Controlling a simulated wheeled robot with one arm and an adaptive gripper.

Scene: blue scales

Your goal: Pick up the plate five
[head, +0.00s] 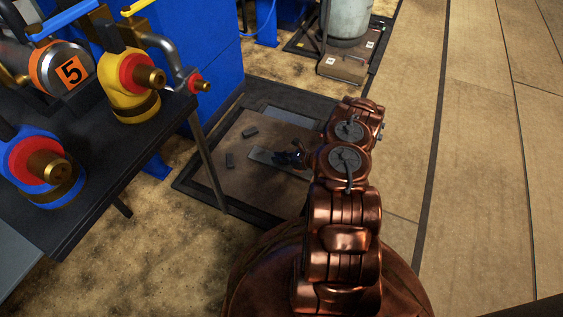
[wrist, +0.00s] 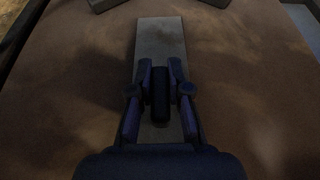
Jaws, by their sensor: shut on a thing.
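A long flat grey plate (head: 268,157) lies on the brown top of a low platform in the head view. It also runs up the middle of the wrist view (wrist: 160,38). I read no number on it. My gripper (head: 292,158) is low over the plate's right part in the head view, partly hidden by my arm. In the wrist view my gripper (wrist: 160,72) has its two dark blue fingers close on either side of a dark upright piece (wrist: 159,95) standing over the plate. The fingers are shut on it. I cannot tell whether the plate is clear of the platform.
The brown platform (head: 225,184) has a dark rim and holds two small dark blocks, one here (head: 230,159). A dark table (head: 120,160) at left carries an orange-banded cylinder marked 5 (head: 72,70) and a yellow fitting (head: 128,92). Another platform with a grey tank (head: 350,16) stands behind.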

